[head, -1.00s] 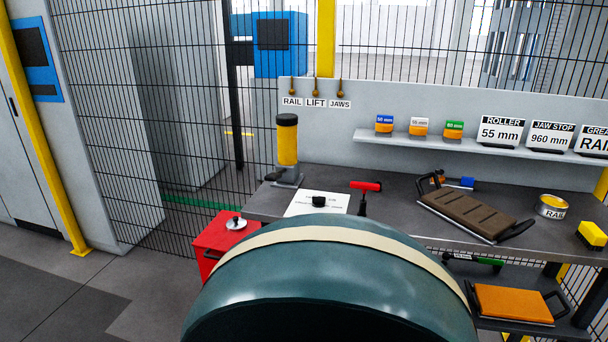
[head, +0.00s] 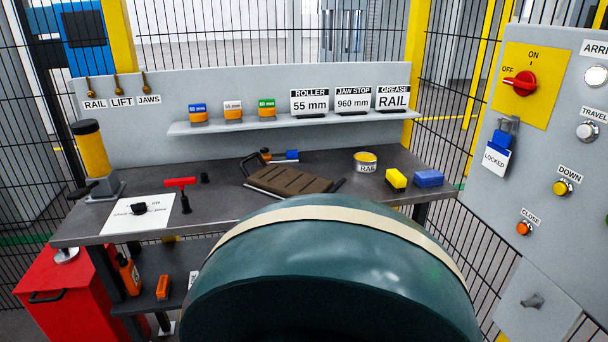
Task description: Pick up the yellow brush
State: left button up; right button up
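A small bright yellow block with a dark underside (head: 396,179), which looks like the yellow brush, lies on the right part of the grey workbench (head: 225,188) in the head view. It sits just left of a blue block (head: 428,178) and right of a round tin labelled RAIL (head: 365,163). Its bristles are too small to make out clearly. Neither of my grippers is in view, and nothing is seen touching the yellow block.
A brown ridged plate with black handles (head: 290,181) lies mid-bench. A yellow cylinder (head: 92,150) stands at the left end. A control panel (head: 535,130) rises at the right. A large dark green rounded body (head: 340,250), which seems mine, hides the front middle.

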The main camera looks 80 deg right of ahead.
aim_at(396, 181)
jog(key=z, duration=3.55)
jog(key=k+j+z, duration=0.1)
jog(key=j, duration=0.45)
jog(key=k+j+z, duration=0.1)
jog(key=j, duration=0.4)
